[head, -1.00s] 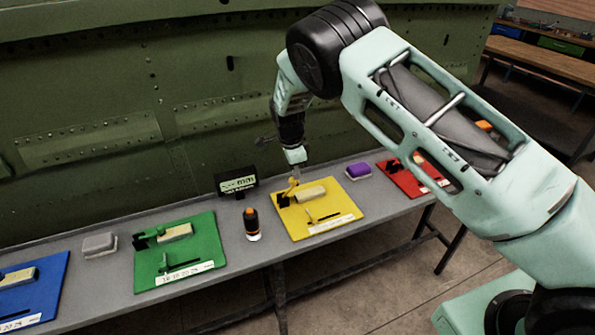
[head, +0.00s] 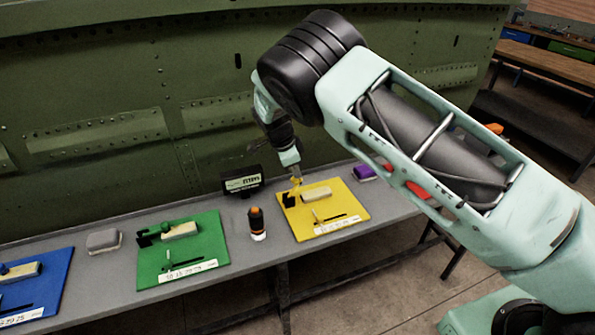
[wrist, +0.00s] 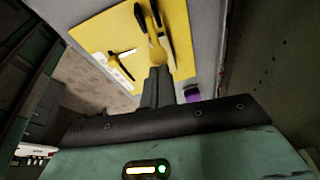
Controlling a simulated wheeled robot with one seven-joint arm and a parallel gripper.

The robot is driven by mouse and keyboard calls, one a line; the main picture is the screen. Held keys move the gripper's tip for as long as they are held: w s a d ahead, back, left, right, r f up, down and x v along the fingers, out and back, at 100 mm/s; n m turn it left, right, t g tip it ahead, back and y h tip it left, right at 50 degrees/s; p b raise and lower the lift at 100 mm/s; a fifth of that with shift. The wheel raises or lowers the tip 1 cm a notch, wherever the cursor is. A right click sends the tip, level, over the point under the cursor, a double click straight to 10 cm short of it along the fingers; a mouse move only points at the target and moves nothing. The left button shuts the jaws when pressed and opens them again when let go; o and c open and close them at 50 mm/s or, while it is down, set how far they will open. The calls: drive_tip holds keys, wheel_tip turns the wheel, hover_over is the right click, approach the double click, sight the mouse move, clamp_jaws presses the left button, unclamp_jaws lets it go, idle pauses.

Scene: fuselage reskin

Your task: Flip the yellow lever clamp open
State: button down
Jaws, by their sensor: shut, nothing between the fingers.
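The yellow board (head: 345,222) lies on the grey bench and carries a pale block, a black clamp base (head: 289,200) and a slotted scale. The yellow lever clamp (head: 295,187) stands at the board's back left corner, directly under my gripper (head: 296,178). In the wrist view the lever's rounded yellow end (wrist: 158,54) lies right at the tips of my gripper (wrist: 159,72). The fingers are together with nothing between them. They look very close to the lever or touching it; I cannot tell which. The fingers hide part of the lever.
A green board (head: 195,250) and a blue board (head: 40,285) lie to the left. A dark bottle with an orange top (head: 257,222) and a black display box (head: 242,182) stand beside the yellow board. A purple block (head: 364,172) sits to the right. The green fuselage panel (head: 120,100) rises behind.

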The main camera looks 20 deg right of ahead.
sight(294, 180)
drive_tip(key=shift+s+a+f+h+b, duration=0.15)
drive_tip(key=shift+a+h+b, duration=0.6)
drive_tip(key=shift+b, duration=0.15)
drive_tip(key=shift+s+a+f+h+b, duration=0.1)
drive_tip(key=shift+s+a+h+b, duration=0.05)
drive_tip(key=shift+a+h+b, duration=0.65)
drive_tip(key=shift+r, duration=0.15)
drive_tip(key=shift+w+d+r, duration=0.1)
drive_tip(key=shift+w+r, duration=0.05)
drive_tip(key=shift+r, duration=0.7)
